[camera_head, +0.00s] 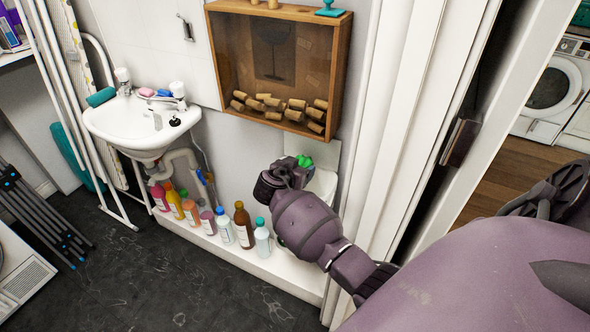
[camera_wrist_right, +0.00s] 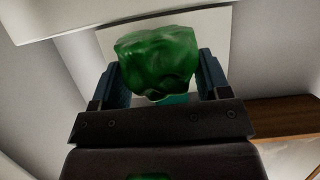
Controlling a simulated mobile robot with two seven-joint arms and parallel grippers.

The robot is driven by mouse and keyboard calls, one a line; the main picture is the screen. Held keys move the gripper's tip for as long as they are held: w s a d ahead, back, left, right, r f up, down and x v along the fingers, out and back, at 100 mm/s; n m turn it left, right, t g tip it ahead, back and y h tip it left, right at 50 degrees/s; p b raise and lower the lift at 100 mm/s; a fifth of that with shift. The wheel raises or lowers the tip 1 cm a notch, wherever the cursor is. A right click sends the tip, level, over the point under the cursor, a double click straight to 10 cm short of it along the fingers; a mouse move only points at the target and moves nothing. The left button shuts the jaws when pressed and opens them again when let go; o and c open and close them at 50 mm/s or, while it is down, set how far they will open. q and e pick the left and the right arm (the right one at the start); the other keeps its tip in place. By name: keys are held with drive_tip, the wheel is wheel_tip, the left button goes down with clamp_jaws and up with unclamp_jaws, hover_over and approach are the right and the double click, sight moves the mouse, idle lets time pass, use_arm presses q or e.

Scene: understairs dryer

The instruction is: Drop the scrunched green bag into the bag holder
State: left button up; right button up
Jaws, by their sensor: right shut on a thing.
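The scrunched green bag (camera_head: 304,160) is held in my right gripper (camera_head: 294,166) near the wall below the wooden box. In the right wrist view the green bag (camera_wrist_right: 156,62) sits between the two blue fingers of my right gripper (camera_wrist_right: 160,78). A white holder (camera_head: 323,184), which looks like the bag holder, is on the wall just beside and below the bag, partly hidden by my right arm. In the wrist view a pale panel (camera_wrist_right: 213,38) shows behind the bag; I cannot tell whether they touch. My left gripper is not in view.
A wooden box with corks (camera_head: 280,70) hangs above the gripper. Several bottles (camera_head: 244,224) stand on a white ledge (camera_head: 285,268) below it. A sink (camera_head: 130,122) is at the left. A white door frame (camera_head: 400,130) stands close on the right.

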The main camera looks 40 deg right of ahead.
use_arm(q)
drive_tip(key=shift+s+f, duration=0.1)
use_arm(e)
drive_tip(key=o, duration=1)
drive_tip(key=shift+o, duration=0.9)
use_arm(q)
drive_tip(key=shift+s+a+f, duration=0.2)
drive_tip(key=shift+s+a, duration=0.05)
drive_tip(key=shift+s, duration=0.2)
use_arm(e)
drive_tip(key=shift+s+a+r, duration=0.15)
drive_tip(key=shift+a+r, duration=0.15)
drive_tip(key=shift+a, duration=0.2)
use_arm(q)
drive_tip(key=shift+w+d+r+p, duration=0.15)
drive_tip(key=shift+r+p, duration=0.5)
drive_tip(key=shift+p, duration=0.05)
use_arm(e)
drive_tip(key=v, duration=0.9)
drive_tip(key=shift+s+a, duration=0.2)
drive_tip(key=shift+a, duration=0.05)
